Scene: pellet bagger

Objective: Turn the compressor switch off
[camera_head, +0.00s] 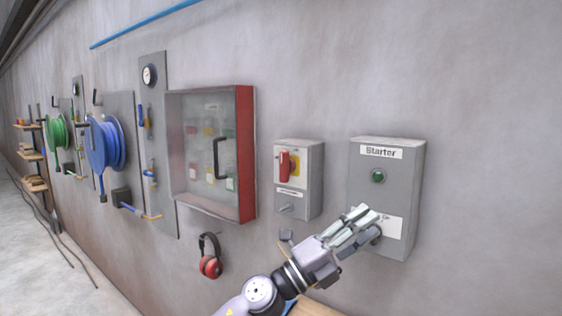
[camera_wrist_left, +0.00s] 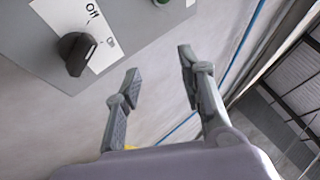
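The grey Starter box (camera_head: 413,190) is on the wall at the right, with a green button (camera_head: 378,176) above a white label. In the left wrist view a black rotary knob (camera_wrist_left: 76,54) sits on a white label (camera_wrist_left: 104,53) marked "Off" at one side; the other word is unclear. I cannot read which mark it points to. No label reading "compressor" is legible. My left gripper (camera_head: 368,222) is in front of the box's lower part and partly covers the label. In the left wrist view its fingers (camera_wrist_left: 158,65) are apart and empty, beside the knob, not around it.
A smaller grey box (camera_head: 313,180) with a red handle (camera_head: 287,165) on a yellow plate is left of the starter. A red-framed glass cabinet (camera_head: 247,155), red ear defenders (camera_head: 210,262) and a blue hose reel (camera_head: 105,143) are further left. Bare wall lies right of the starter.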

